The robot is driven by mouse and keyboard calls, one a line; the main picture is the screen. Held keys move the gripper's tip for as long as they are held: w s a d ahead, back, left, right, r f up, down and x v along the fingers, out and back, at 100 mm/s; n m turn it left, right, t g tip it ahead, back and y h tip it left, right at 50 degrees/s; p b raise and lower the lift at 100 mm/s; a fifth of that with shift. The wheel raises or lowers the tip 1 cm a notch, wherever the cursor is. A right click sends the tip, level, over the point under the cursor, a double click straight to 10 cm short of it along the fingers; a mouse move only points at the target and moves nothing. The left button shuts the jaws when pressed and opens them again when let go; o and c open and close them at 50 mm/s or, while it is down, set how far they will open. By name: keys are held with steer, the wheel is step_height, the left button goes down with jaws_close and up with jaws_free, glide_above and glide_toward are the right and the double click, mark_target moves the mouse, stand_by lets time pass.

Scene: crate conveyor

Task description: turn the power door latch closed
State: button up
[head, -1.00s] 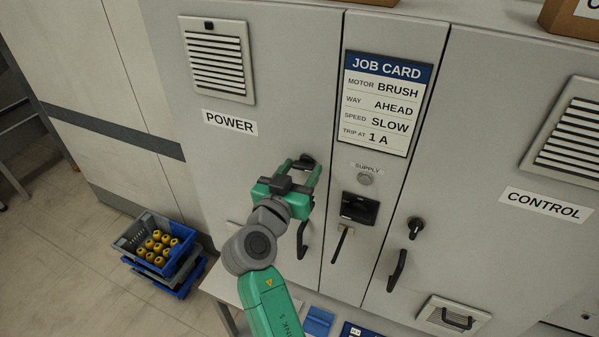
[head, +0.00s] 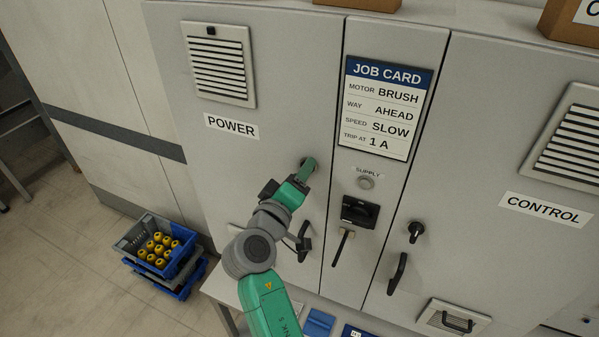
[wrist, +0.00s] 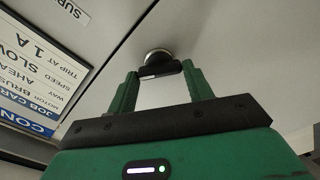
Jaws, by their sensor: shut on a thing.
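The power door latch (wrist: 160,69) is a small black bar on a round metal base. In the wrist view it lies between the two green fingertips of my gripper (wrist: 160,72), which is shut on it across its length. In the head view my gripper (head: 308,166) reaches the latch on the power door (head: 262,165), below and right of the POWER label (head: 231,126). There the fingers line up one behind the other and hide most of the latch, so its exact angle is hard to tell.
The power door's black handle (head: 304,242) hangs just below my gripper. To the right are the supply switch (head: 359,210), the control door latch (head: 416,228) and the control door handle (head: 397,274). A job card (head: 386,108) is above. Stacked crates (head: 184,264) stand on the floor at left.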

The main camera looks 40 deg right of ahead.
steer(key=shift+n+p, duration=1.35)
steer(key=shift+n, duration=1.55)
steer(key=shift+f, duration=0.1)
steer(key=o, duration=1)
steer(key=b+v, duration=0.1)
steer(key=v, duration=0.7)
